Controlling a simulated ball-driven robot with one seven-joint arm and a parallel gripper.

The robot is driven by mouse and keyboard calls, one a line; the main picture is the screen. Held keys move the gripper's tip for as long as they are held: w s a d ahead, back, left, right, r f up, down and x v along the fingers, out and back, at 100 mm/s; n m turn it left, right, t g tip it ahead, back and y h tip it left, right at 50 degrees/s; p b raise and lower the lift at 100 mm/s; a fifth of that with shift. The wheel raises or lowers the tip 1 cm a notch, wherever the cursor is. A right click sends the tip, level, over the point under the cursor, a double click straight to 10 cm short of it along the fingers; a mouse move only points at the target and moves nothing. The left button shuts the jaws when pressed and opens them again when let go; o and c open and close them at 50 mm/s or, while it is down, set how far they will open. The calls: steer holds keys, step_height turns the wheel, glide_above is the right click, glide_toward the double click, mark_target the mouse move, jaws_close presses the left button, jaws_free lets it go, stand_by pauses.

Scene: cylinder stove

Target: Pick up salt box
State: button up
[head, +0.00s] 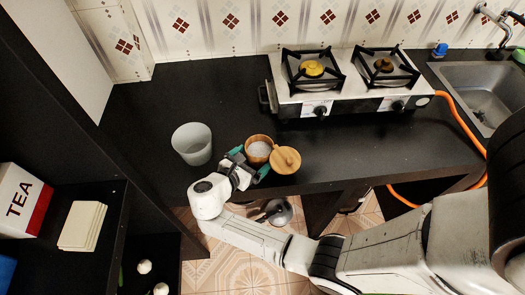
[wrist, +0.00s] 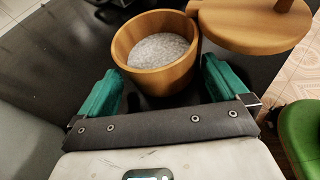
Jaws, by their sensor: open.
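The salt box is a round wooden bowl (head: 258,146) holding white salt, with a round wooden lid (head: 286,160) swung out to its right. It stands near the front edge of the black counter. In the wrist view the bowl (wrist: 140,77) is at top centre and the lid (wrist: 252,22) at top right. My gripper (head: 250,167) is at the counter's front edge, just in front of the bowl. Its two green fingers (wrist: 161,85) are apart, one on each side of the bowl's near part. Whether they touch it I cannot tell.
A grey-white cup (head: 192,150) stands left of the bowl. A two-burner stove (head: 345,85) stands at the back, with a sink (head: 480,90) to its right. An orange hose (head: 462,125) runs beside the stove. The counter behind the bowl is clear.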

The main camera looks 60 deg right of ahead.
mark_target(254, 152)
steer(key=shift+d+f, duration=0.3)
steer(key=shift+d, duration=0.35)
steer(key=shift+c, duration=0.3)
steer(key=shift+r, duration=0.1)
steer(key=c, duration=1.3)
steer(key=shift+o, duration=0.2)
steer(key=shift+r, duration=0.5)
step_height(254, 152, up, 2)
steer(key=shift+r, duration=0.15)
steer(key=shift+c, duration=0.9)
steer(key=s+a+r, duration=0.3)
steer(key=s+r, duration=0.6)
steer(key=s, duration=0.4)
steer(key=shift+s+r, duration=0.35)
